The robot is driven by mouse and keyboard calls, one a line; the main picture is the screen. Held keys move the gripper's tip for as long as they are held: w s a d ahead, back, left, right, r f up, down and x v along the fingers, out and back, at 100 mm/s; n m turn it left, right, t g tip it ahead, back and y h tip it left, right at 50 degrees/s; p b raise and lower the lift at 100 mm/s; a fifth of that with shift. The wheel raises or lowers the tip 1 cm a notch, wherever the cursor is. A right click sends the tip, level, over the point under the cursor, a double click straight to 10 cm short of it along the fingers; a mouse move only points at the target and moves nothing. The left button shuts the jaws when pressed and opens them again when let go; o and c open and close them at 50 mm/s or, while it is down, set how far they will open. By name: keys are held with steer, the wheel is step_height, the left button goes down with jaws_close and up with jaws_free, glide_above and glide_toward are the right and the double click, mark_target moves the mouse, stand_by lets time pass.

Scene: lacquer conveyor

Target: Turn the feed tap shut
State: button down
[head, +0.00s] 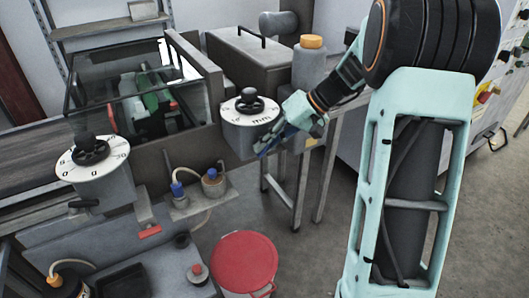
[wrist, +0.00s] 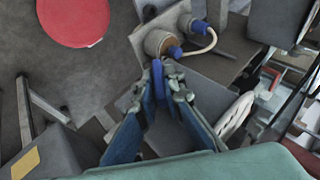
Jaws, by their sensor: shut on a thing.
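My gripper (head: 272,142) reaches in from the right, beside the grey box under the right-hand dial (head: 250,106). In the wrist view its blue fingers close together at their tips (wrist: 165,82). They are shut on a narrow blue handle (wrist: 157,76), which looks like the feed tap's lever; the fingers hide much of it. The tap's body and how far it is turned cannot be made out. In the wrist view the white dial (wrist: 236,114) lies to the right of the fingers.
A red-lidded bucket (head: 244,262) stands on the floor below. A second dial box (head: 95,160) is at the left. A grey orange-capped canister (head: 310,62) stands behind my gripper.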

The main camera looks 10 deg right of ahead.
steer(key=y, duration=0.1)
steer(key=m+y+b, duration=0.1)
steer(key=y, duration=0.3)
steer(key=shift+d+f+g, duration=0.15)
steer(key=shift+f+g, duration=0.1)
steer(key=shift+g, duration=0.15)
steer(key=m+y+b, duration=0.1)
steer(key=y, duration=0.3)
steer(key=shift+m+y, duration=0.4)
steer(key=c, duration=2)
jaws_free()
steer(key=shift+c, duration=0.2)
steer(key=d, duration=1.2)
steer(key=shift+s, duration=0.45)
steer(key=shift+a+f, duration=0.1)
